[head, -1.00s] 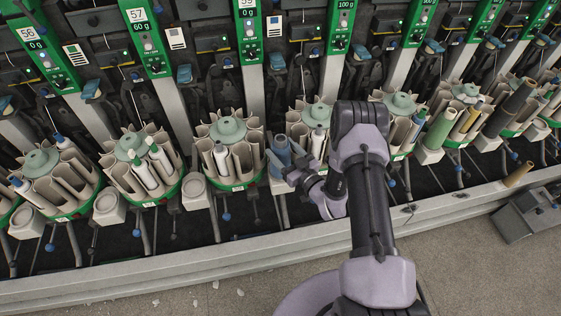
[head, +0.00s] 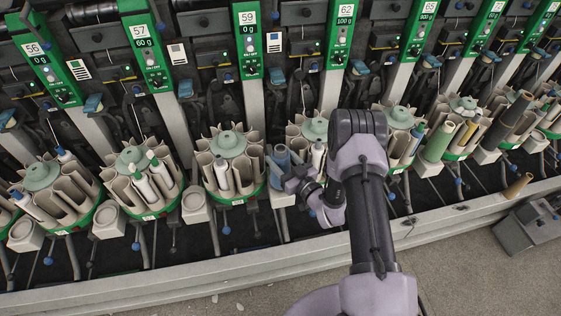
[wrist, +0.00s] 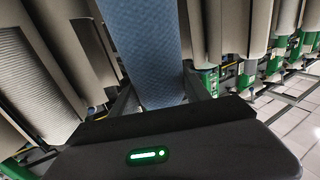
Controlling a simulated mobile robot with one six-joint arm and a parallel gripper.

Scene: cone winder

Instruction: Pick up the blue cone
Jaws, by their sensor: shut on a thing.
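The blue cone (head: 281,160) stands in the gap between the magazines under units 59 and 62 in the head view. It also shows as a blue textured tube (wrist: 150,45) rising from between the jaws in the wrist view. My gripper (head: 287,176) reaches it from the right and is shut on it. The gripper's dark housing with a green light fills the bottom of the wrist view. The cone's lower end is hidden by the gripper, so I cannot tell whether it is clear of its support.
Round magazines with several tubes stand close on both sides, such as the one under unit 59 (head: 228,145). A grey box (head: 530,220) lies on the floor. The floor in front is mostly clear.

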